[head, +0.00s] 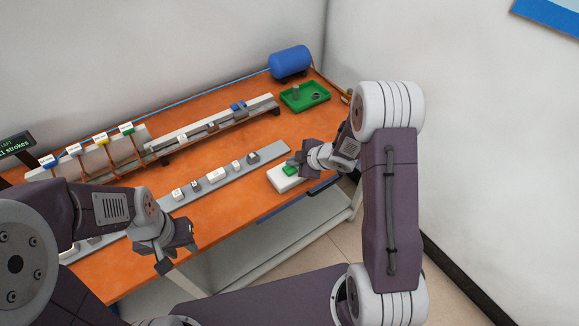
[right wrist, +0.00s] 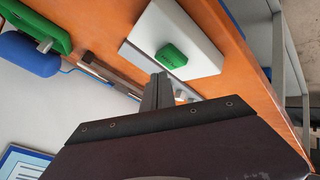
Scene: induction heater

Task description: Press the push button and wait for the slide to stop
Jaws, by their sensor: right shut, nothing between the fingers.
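The push button is a green cap (head: 290,170) on a white box (head: 285,183) near the table's front right edge. In the right wrist view the green button (right wrist: 171,57) sits on its white box (right wrist: 190,30), just beyond my fingertips. My right gripper (head: 296,163) is shut and empty, with its tips close to the button; its fingers also show in the right wrist view (right wrist: 158,82). I cannot tell whether they touch it. The slide rail (head: 225,121) carries small dark and blue parts. My left gripper (head: 178,252) is open and empty near the front edge.
A grey strip (head: 215,183) with several small blocks lies mid-table. A green tray (head: 317,99) and blue tank (head: 289,61) stand at the back right. Several coloured tags and a display reading strokes (head: 14,147) are at the left. The orange tabletop (head: 262,132) between rail and strip is clear.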

